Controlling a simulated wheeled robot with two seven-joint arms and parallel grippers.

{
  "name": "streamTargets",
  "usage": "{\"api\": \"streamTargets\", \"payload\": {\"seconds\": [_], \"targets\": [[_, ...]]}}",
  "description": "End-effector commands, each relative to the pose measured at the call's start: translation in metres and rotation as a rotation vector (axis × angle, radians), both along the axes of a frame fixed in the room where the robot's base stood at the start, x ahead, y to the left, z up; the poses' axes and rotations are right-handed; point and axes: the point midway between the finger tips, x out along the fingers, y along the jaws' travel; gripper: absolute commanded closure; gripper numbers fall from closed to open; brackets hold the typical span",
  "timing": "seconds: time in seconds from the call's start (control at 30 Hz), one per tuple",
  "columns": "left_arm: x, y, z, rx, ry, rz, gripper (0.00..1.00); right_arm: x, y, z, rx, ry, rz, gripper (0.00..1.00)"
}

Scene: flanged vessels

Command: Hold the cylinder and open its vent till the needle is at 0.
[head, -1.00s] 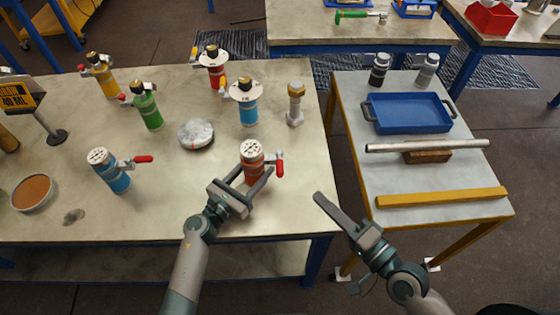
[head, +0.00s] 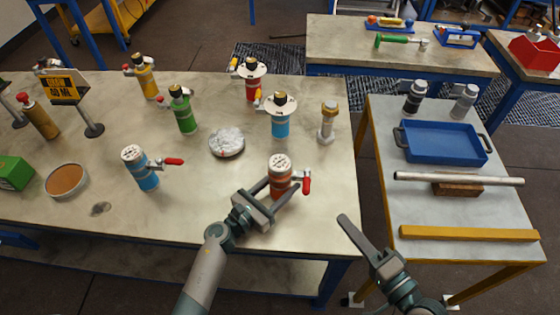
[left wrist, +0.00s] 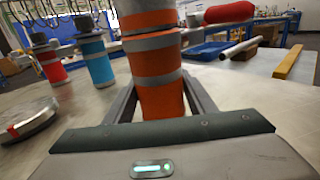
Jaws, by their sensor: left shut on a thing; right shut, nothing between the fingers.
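An orange cylinder (head: 280,178) with grey bands, a white round top and a red lever (head: 306,185) stands upright near the front right of the table. My left gripper (head: 273,191) is shut on its body from the front. In the left wrist view the orange cylinder (left wrist: 158,75) sits between the two fingers, its top cut off, with a red lever (left wrist: 229,12) to the right. My right gripper (head: 352,228) is shut and empty, off the table's right edge, apart from the cylinder. No needle can be made out on the white top.
A blue cylinder with a red lever (head: 140,168) stands left. Green (head: 184,114), yellow (head: 144,80), red (head: 251,83) and blue (head: 280,119) vessels stand behind, near a grey disc (head: 227,142). A side table holds a blue tray (head: 443,145) and a yellow bar (head: 468,233).

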Motion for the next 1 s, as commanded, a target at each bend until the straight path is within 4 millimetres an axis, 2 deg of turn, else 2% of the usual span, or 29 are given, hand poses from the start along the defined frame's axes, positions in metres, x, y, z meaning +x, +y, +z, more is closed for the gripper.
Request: {"api": "streamTargets", "payload": {"seconds": [0.17, 0.2, 0.3, 0.73, 1.0], "targets": [[0.0, 0.001, -0.001, 0.001, 0.002, 0.002, 0.92, 0.0, 0.0, 0.0, 0.0, 0.0, 0.0, 1.0], [0.0, 0.001, -0.001, 0.001, 0.002, 0.002, 0.47, 0.0, 0.0, 0.0, 0.0, 0.0, 0.0, 1.0], [0.0, 0.001, -0.001, 0.001, 0.002, 0.002, 0.28, 0.0, 0.0, 0.0, 0.0, 0.0, 0.0, 1.0], [-0.004, 0.004, -0.001, 0.001, 0.0, 0.001, 0.28, 0.0, 0.0, 0.0, 0.0, 0.0, 0.0, 1.0], [-0.029, 0.023, -0.002, 0.003, 0.002, 0.001, 0.28, 0.0, 0.0, 0.0, 0.0, 0.0, 0.0, 1.0]]}}
